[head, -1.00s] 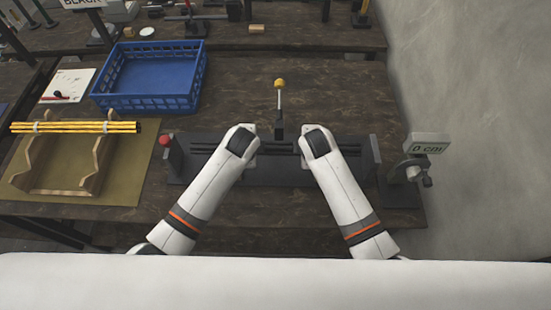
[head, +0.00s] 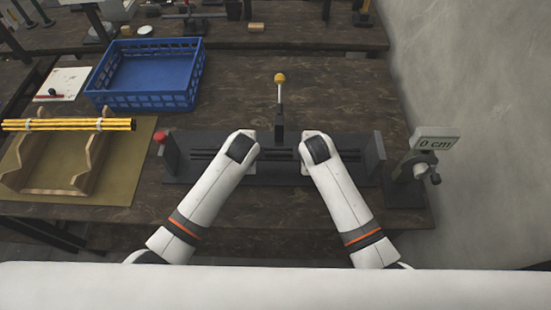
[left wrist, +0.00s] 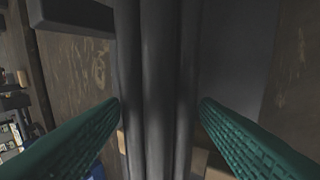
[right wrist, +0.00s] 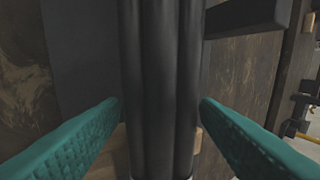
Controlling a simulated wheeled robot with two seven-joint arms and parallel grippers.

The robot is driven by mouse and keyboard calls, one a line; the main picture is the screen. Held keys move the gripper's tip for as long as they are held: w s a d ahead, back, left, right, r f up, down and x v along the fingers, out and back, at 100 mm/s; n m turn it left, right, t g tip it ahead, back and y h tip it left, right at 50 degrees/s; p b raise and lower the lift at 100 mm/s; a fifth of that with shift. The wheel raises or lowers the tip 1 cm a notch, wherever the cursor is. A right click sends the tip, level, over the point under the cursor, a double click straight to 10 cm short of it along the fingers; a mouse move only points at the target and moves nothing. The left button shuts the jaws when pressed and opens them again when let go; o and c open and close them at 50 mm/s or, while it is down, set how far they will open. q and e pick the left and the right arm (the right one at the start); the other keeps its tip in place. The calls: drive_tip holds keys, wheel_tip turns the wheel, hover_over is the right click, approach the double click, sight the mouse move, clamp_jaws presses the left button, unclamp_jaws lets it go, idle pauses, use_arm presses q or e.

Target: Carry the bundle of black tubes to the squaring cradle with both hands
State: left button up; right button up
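The bundle of black tubes (head: 277,154) lies level, left to right, over a long dark metal trough (head: 374,153) with an upright plate at each end; I take this as the squaring cradle. I cannot tell whether the bundle touches its floor. My left gripper (left wrist: 160,102) has its green fingers at both sides of the bundle (left wrist: 158,60), tips against its edges. My right gripper (right wrist: 160,102) holds the bundle (right wrist: 160,60) the same way. Both hands hide their fingers in the head view.
A lever with a yellow knob (head: 279,78) stands behind the trough. A red button (head: 160,135) is at its left end, a gauge reading 0 cm (head: 434,139) at its right. A blue crate (head: 145,100) and yellow tubes (head: 68,124) on a wooden stand (head: 60,190) are left.

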use_arm(q)
drive_tip(key=shift+o, duration=0.3)
drive_tip(key=shift+r, duration=0.1)
use_arm(e)
drive_tip(key=shift+o, duration=0.3)
drive_tip(key=shift+r, duration=0.1)
use_arm(q)
drive_tip(key=v, duration=1.1)
drive_tip(key=shift+s+r, duration=0.25)
drive_tip(key=shift+r, duration=0.1)
use_arm(e)
drive_tip(key=v, duration=1.2)
